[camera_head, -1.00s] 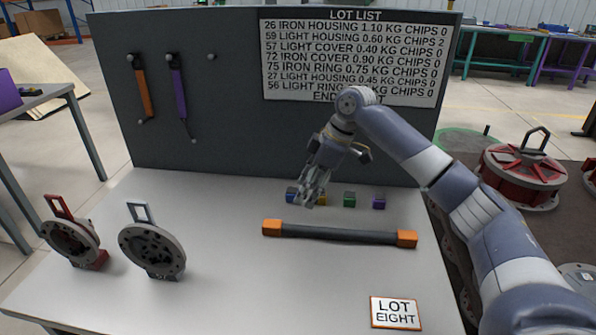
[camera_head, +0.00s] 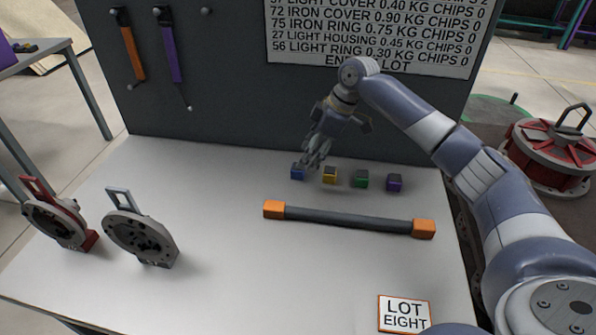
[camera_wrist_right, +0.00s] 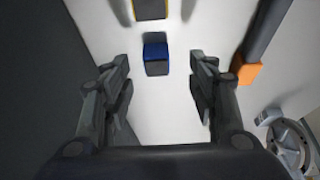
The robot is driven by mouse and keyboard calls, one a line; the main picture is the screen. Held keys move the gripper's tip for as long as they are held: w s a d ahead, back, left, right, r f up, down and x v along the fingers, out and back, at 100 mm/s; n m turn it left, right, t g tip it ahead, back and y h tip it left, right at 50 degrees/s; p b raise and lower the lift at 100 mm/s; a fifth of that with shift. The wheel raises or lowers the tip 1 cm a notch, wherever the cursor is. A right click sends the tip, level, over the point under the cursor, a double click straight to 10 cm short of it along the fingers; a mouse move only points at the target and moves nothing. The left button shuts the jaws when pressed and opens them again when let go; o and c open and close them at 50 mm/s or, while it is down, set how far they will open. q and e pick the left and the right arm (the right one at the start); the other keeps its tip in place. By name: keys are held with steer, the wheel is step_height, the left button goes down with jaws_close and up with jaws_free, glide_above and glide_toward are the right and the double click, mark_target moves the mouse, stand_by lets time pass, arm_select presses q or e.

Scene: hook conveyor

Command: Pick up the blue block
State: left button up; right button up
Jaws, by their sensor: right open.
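The blue block (camera_head: 297,172) sits on the white table at the left end of a row of small blocks. My right gripper (camera_head: 316,160) is just above and beside it in the head view, and its fingers come close to the block's upper right. In the right wrist view the blue block (camera_wrist_right: 156,55) lies ahead of the spread fingers (camera_wrist_right: 160,85), roughly centred between them and not gripped. The right gripper is open and empty. My left gripper is not in view.
Yellow (camera_head: 330,175), green (camera_head: 361,179) and purple (camera_head: 394,183) blocks stand right of the blue one. A dark bar with orange ends (camera_head: 345,219) lies in front. Two round housings (camera_head: 140,238) stand at left. A dark panel (camera_head: 225,75) rises behind the table.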

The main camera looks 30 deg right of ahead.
mark_target(298, 172)
steer(key=x, duration=0.5)
steer(key=shift+w, duration=0.35)
steer(key=shift+c, duration=0.5)
steer(key=c, duration=1.1)
